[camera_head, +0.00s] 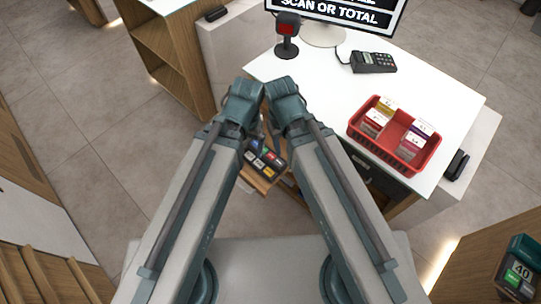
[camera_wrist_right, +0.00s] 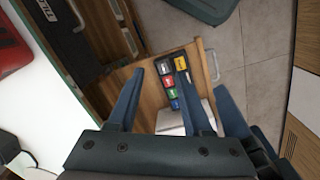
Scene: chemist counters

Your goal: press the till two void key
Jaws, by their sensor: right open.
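A small dark keypad (camera_head: 265,160) with coloured keys sits on a wooden surface below the counter, just beyond my two wrists. In the right wrist view the keypad (camera_wrist_right: 168,83) shows yellow, red, green and blue keys; their labels are too small to read, so I cannot tell which is void. My right gripper (camera_wrist_right: 159,73) is open and empty, with one finger overlapping the keypad in the picture; I cannot tell whether it touches. My left arm's wrist (camera_head: 240,103) is beside the right one; its fingers are not clear.
The white counter holds a red basket (camera_head: 354,129) of small boxes, a card terminal (camera_head: 374,62), a scanner (camera_head: 287,40) and a monitor (camera_head: 323,32) reading "SCAN OR TOTAL". A dark drawer (camera_head: 375,176) is below. Another device (camera_head: 516,275) showing "40" stands lower right.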

